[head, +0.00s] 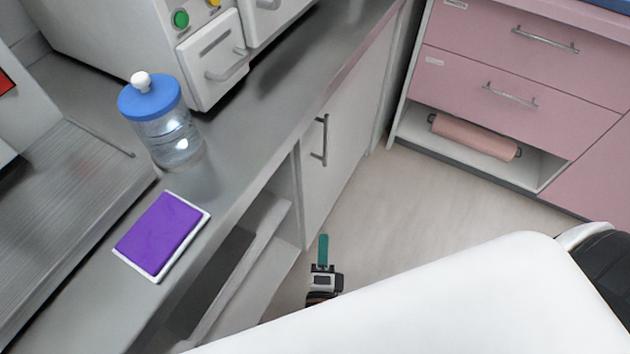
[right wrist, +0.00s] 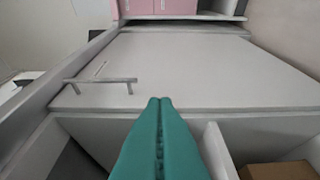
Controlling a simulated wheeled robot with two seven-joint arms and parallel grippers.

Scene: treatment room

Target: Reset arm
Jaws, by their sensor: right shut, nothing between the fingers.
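My right gripper (head: 323,252) has teal fingers and shows beyond my white arm in the head view, low in front of the counter cabinets. In the right wrist view the two teal fingers (right wrist: 160,104) lie together, shut and empty. They point toward a white cabinet door (right wrist: 200,65) with a bar handle (right wrist: 100,82). The fingers appear apart from the door. My white arm covers the bottom right of the head view. My left gripper is not in view.
A grey counter (head: 228,140) holds a clear jar with a blue lid (head: 168,130) and a purple pad in a white tray (head: 160,236). Open shelves (head: 262,235) lie below it. Pink drawers (head: 520,55) stand at the back right. The floor (head: 400,205) between is clear.

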